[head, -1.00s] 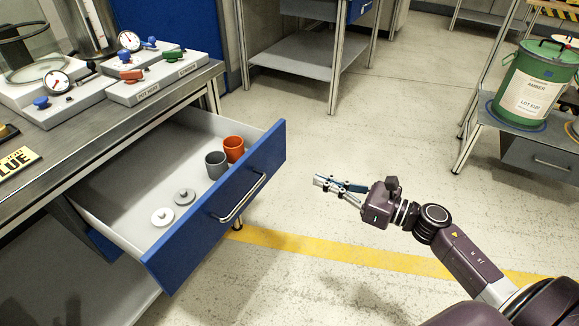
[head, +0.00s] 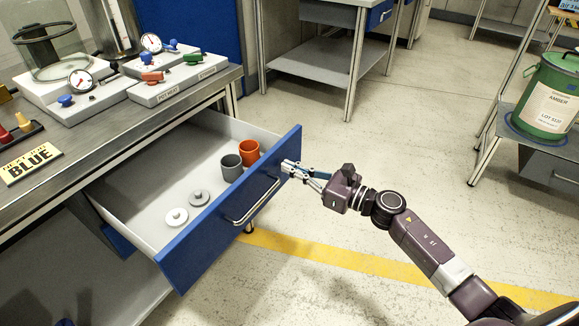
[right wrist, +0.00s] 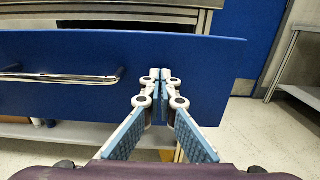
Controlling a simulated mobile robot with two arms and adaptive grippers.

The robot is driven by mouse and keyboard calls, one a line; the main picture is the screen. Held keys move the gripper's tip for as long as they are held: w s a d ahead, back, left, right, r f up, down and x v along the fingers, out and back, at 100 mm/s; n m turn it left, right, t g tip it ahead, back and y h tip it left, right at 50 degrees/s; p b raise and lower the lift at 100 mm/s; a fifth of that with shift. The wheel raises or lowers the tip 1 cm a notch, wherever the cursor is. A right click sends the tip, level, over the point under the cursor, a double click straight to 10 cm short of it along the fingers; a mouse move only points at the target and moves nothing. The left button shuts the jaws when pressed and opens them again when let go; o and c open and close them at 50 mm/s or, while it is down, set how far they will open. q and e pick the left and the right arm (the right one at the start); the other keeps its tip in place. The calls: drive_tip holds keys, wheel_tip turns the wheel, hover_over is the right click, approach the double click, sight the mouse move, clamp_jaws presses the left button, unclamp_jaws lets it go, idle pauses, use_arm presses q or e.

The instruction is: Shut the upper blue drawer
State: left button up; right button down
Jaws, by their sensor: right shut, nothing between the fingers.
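The upper blue drawer (head: 238,217) stands pulled far out from under the bench, its inside visible from above. Its blue front (right wrist: 215,75) and metal bar handle (right wrist: 60,76) fill much of the right wrist view. My right gripper (head: 287,167) is shut and empty. It points at the drawer front, right of the handle and near the front's right end. The fingertips (right wrist: 161,74) look at or very close to the front's face; I cannot tell whether they touch. My left gripper is not in view.
The drawer holds a grey cup (head: 232,168), an orange cup (head: 249,152) and two small discs (head: 177,217). The bench (head: 100,160) carries gauges, valves and a BLUE sign (head: 30,163). A green drum (head: 549,95) stands on a shelf at right. The floor between is clear.

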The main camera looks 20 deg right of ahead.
drive_tip(key=shift+w+a, duration=0.2)
drive_tip(key=shift+w, duration=0.05)
